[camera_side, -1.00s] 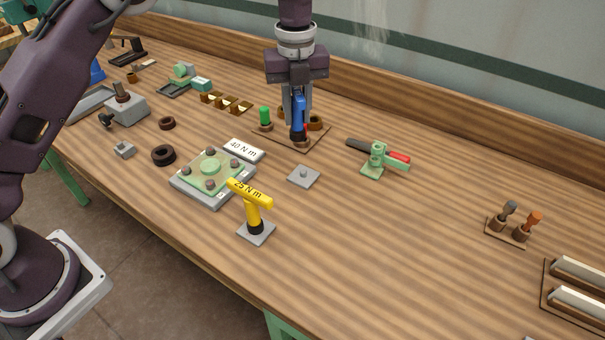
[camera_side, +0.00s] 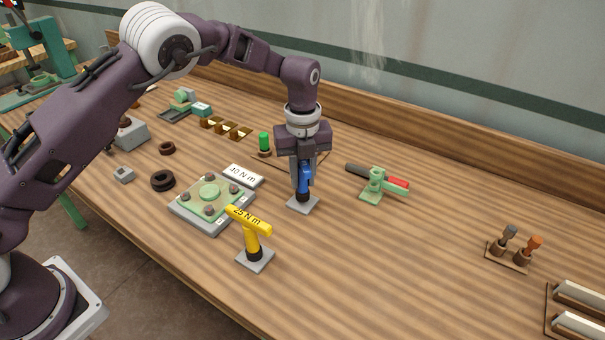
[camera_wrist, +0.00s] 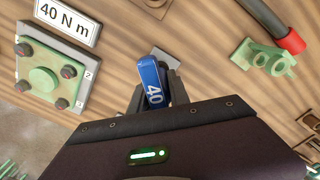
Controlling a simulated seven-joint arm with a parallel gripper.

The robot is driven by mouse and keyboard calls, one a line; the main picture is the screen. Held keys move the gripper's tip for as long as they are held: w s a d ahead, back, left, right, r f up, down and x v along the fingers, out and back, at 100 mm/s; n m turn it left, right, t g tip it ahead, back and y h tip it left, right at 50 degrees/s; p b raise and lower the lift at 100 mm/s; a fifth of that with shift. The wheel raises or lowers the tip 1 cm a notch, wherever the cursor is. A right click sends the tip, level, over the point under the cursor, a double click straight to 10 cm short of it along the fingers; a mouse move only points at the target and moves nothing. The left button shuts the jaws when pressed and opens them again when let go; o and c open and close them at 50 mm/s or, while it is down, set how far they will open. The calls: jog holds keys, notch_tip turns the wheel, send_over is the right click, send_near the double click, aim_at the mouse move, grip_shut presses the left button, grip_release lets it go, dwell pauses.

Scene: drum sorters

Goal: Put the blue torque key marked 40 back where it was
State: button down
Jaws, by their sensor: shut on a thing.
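The blue torque key (camera_side: 306,178), marked 40 in the wrist view (camera_wrist: 153,84), is upright in my gripper (camera_side: 303,186). My gripper is shut on its blue upper part. The key's dark lower end is at a small grey square plate (camera_side: 303,205), which shows beneath it. I cannot tell whether the key touches the plate or is slightly above it. In the wrist view the plate (camera_wrist: 160,55) shows just past the key. A yellow torque key marked 25 N m (camera_side: 250,230) stands on its own grey plate (camera_side: 256,260).
A green fixture on a grey block (camera_side: 211,202) and a "40 N m" sign (camera_side: 243,175) are to the left. A wooden holder with a green-topped tool (camera_side: 264,143) is behind.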

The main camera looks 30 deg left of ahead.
jog(key=shift+f, duration=0.35)
jog(key=c, duration=1.2)
grip_release()
jog(key=shift+c, duration=0.2)
jog(key=shift+r, duration=0.1)
